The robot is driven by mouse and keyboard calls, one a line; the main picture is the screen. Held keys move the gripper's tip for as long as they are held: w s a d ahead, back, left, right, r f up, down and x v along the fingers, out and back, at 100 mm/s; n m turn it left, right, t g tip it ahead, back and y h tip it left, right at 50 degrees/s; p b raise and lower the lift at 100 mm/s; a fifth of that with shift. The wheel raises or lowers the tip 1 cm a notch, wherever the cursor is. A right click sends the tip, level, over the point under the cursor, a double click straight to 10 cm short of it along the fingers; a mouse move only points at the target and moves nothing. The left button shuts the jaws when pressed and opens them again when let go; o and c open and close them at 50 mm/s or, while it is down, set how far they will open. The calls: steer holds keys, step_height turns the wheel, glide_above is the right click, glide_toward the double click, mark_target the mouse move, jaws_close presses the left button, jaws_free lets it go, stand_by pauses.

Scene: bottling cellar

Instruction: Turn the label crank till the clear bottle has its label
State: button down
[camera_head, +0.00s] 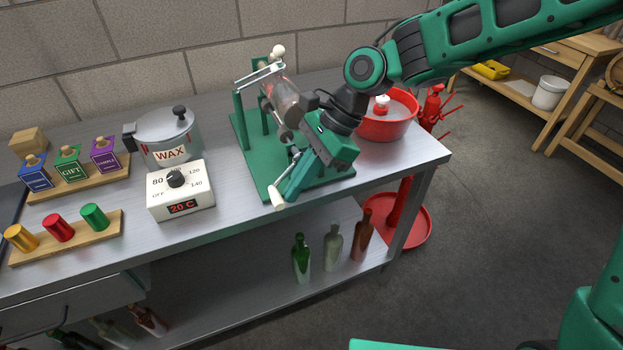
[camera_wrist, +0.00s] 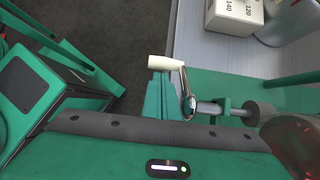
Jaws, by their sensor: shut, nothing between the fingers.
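The green labelling machine (camera_head: 243,135) stands on the metal bench with a see-through bottle (camera_head: 285,97) lying in its upper part. The bottle's edge also shows in the wrist view (camera_wrist: 298,140); I cannot tell whether it bears a label. The label crank has a metal arm and a cream handle (camera_head: 278,200); in the wrist view the handle (camera_wrist: 165,63) sticks out to the left from the crank arm (camera_wrist: 186,95). My gripper (camera_head: 289,192) is shut and empty, its fingertips close beside the crank handle. Whether they touch it I cannot tell.
A heater box (camera_head: 180,200) and wax pot (camera_head: 168,135) stand left of the machine. A red basin (camera_head: 387,122) stands right of it, behind my wrist. Label stamps (camera_head: 68,165) and coloured capsules (camera_head: 60,228) sit on wooden racks. Several bottles stand on the lower shelf (camera_head: 275,290).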

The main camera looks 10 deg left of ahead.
steer(key=shift+s+a+r, duration=0.1)
steer(key=shift+s+a, duration=0.05)
steer(key=shift+a, duration=0.1)
steer(key=shift+s+a, duration=0.1)
